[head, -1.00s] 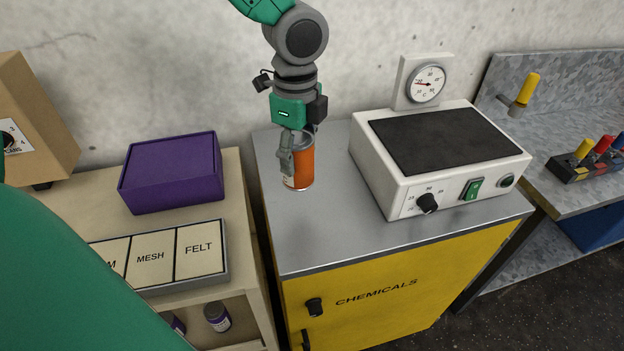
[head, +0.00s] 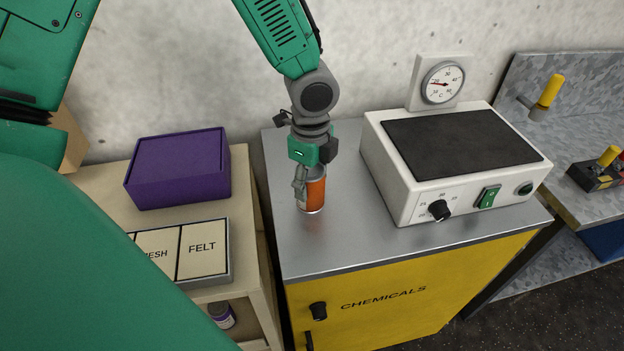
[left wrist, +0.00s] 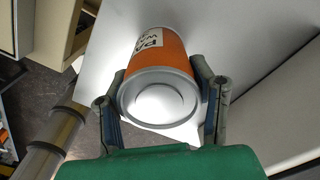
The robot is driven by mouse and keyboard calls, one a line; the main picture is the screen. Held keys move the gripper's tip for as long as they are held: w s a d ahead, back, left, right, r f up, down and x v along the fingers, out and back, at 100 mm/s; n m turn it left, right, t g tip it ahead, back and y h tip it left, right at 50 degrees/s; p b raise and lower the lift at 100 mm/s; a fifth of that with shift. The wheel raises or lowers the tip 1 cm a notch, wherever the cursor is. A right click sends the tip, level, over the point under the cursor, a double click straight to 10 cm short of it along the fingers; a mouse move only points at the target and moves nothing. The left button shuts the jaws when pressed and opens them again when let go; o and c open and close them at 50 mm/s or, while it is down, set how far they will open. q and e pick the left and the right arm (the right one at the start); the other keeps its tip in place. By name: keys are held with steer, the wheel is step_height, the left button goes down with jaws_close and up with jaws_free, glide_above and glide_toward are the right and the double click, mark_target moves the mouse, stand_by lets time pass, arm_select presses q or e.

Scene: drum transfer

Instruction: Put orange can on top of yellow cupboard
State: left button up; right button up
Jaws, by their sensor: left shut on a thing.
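The orange can (head: 316,193) is upright at the grey metal top of the yellow cupboard (head: 385,300), toward its left side. Its base appears at the surface; I cannot tell whether it touches. My left gripper (head: 309,182) is shut on the can, coming down from above. In the left wrist view the can (left wrist: 160,62) sits between the two fingers of the gripper (left wrist: 162,100), its silver end facing the camera. My right gripper is not in view.
A white hotplate (head: 400,180) with a dark top fills the right of the cupboard top. A dial gauge (head: 443,82) stands behind it. A purple box (head: 178,168) and a labelled tray (head: 229,250) sit on the beige shelf unit at left. The cupboard top's front left is clear.

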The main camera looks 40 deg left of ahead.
arm_select(q)
steer(key=shift+d, duration=0.2)
steer(key=o, duration=1.5)
steer(key=shift+c, duration=0.2)
step_height(320, 180, up, 12)
steer(key=shift+r+p, duration=0.1)
steer(key=shift+p, duration=0.25)
